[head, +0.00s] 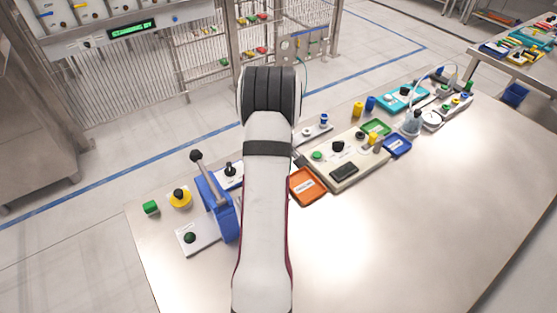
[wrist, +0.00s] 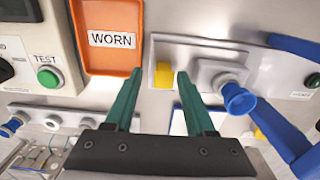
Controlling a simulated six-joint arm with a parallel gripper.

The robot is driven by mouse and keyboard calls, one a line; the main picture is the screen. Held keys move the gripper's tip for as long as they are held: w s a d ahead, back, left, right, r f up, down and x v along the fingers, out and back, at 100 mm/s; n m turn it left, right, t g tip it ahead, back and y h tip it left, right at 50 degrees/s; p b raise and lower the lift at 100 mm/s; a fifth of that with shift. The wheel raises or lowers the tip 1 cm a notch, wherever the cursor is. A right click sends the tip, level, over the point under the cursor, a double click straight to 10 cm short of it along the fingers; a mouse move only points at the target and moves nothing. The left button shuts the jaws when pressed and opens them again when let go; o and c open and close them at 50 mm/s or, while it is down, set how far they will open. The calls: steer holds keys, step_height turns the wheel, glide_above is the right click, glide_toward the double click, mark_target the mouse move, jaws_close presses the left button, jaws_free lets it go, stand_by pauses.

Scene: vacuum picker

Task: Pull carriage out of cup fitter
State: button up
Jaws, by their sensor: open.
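In the wrist view, my gripper (wrist: 158,73) is open, its two green fingers on either side of a small yellow block (wrist: 163,76). I cannot tell whether they touch it. The block is by the left end of a grey metal piece (wrist: 207,72), which looks like the carriage. A blue cup (wrist: 238,98) is at this piece's right part. The blue frame (wrist: 286,135) of what looks like the cup fitter is to the right; in the head view, the fitter (head: 226,210) has a raised lever (head: 200,165). My arm hides the gripper in the head view.
An orange tray marked WORN (wrist: 110,62) lies left of the fingers, beside a tester with a green TEST button (wrist: 49,77). The table's front right (head: 400,240) is clear.

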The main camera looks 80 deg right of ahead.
step_height(320, 180, up, 14)
stand_by(0.4)
steer(key=w+a+r+n, duration=0.1)
steer(key=w+a+r, duration=0.2)
steer(key=w+a, duration=0.65)
steer(key=w+a+r+n, duration=0.1)
steer(key=w+a+r, duration=0.2)
steer(key=w+a, duration=0.7)
steer(key=s+a+y, duration=0.1)
steer(key=s+a, duration=0.2)
steer(key=a, duration=0.7)
steer(key=s+a, duration=0.3)
steer(key=a, duration=0.6)
steer(key=s+a+f+n, duration=0.1)
steer(key=s+a+f, duration=0.1)
steer(key=s+a, duration=0.5)
steer(key=shift+a+f+y, duration=0.2)
steer(key=shift+a+y, duration=0.2)
steer(key=shift+a, duration=0.45)
